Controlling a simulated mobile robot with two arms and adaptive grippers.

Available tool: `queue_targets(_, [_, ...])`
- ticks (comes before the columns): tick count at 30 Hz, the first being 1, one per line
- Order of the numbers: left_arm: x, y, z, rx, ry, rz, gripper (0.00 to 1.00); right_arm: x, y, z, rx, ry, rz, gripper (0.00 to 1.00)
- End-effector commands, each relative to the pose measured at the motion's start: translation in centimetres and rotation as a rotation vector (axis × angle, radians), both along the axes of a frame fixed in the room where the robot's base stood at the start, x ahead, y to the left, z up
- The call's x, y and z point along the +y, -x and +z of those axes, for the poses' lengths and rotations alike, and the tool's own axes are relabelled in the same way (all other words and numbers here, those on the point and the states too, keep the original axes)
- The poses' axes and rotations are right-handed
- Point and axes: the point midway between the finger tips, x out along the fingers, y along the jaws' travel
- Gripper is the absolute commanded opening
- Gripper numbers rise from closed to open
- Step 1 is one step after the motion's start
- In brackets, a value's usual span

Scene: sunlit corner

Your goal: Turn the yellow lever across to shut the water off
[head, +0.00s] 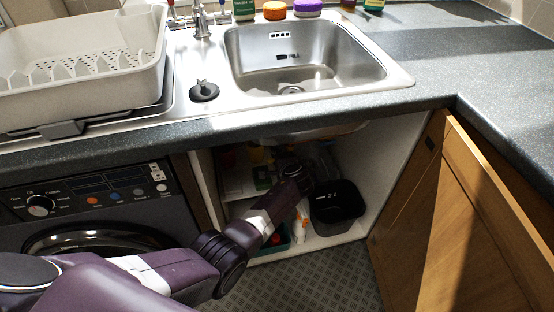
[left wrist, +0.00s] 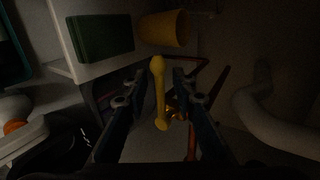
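The yellow lever (left wrist: 160,92) shows in the left wrist view, running almost straight up and down the picture, with a rounded knob at each end. Brassy metal (left wrist: 172,113) shows just beside it. My left gripper (left wrist: 159,76) is open, with one finger on each side of the lever and dark gaps between; I see no clear contact. In the head view my left arm reaches into the open cupboard under the sink, and its fingers are hidden there. The lever is not visible in the head view. My right gripper is in neither view.
The cupboard interior is dim. Reddish pipes (left wrist: 191,142) run near the lever and a pale curved pipe (left wrist: 262,112) is at right. A yellow tub (left wrist: 164,29) and green box (left wrist: 101,37) are close by. A black bin (head: 337,207) and open wooden door (head: 440,235) flank my arm's right.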

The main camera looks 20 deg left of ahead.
Motion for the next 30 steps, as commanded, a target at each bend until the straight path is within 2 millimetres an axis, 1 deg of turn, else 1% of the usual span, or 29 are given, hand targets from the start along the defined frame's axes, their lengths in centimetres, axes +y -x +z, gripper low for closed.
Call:
queue_targets(8, [-0.2,0.2,0.2,-0.002,0.001,0.000,0.25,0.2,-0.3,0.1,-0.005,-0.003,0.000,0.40])
queue_targets(13, [-0.8,1.1,0.9,-0.002,0.002,-0.001,0.25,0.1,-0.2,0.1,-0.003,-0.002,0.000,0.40])
queue_targets(20, [-2.1,3.0,2.4,-0.002,0.003,-0.001,0.25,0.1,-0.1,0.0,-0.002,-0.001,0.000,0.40])
queue_targets(30, [-4.5,6.3,5.1,-0.002,0.002,-0.001,0.25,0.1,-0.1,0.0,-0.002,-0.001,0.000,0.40])
